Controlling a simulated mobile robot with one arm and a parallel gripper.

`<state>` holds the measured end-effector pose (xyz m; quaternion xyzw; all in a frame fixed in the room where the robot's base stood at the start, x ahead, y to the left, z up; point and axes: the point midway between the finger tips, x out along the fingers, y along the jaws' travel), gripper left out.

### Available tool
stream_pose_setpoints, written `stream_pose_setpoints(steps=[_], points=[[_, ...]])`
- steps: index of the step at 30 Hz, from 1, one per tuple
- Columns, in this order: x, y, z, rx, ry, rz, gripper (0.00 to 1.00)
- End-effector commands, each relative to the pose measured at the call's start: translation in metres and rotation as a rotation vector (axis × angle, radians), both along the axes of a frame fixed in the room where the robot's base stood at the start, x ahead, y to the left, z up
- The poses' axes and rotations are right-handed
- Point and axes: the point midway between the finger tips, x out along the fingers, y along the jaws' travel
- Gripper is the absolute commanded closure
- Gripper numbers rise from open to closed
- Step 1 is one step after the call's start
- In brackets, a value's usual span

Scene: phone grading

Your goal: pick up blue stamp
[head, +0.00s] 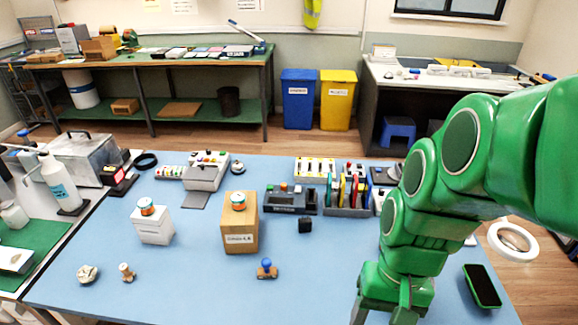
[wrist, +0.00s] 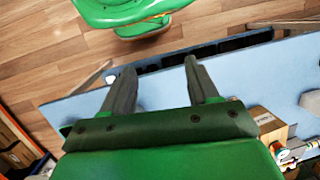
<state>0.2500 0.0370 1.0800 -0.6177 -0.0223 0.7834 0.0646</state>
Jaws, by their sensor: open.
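The blue stamp (head: 267,268) stands upright on the blue table (head: 190,285), near its front edge in the head view. It has a round blue knob on a brown base. My gripper (head: 383,312) is to the right of the stamp, apart from it, with its fingers partly cut off by the bottom of the picture. In the wrist view my gripper (wrist: 160,68) has its two fingers spread apart with nothing between them. I cannot make out the stamp in the wrist view.
A wooden stamp (head: 127,272) and a white box (head: 153,226) are to the left. A black phone (head: 482,286) lies at the right. The table between the stamp and my gripper is clear.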

Motion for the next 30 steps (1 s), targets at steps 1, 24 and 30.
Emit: stream_pose_setpoints(steps=[1,24,30], points=[[0.006,0.007,-0.003,0.022,0.018,-0.014,0.40],[0.101,0.099,-0.053,0.328,0.290,-0.338,0.40],[0.127,0.117,-0.069,0.393,0.371,-0.446,0.40]])
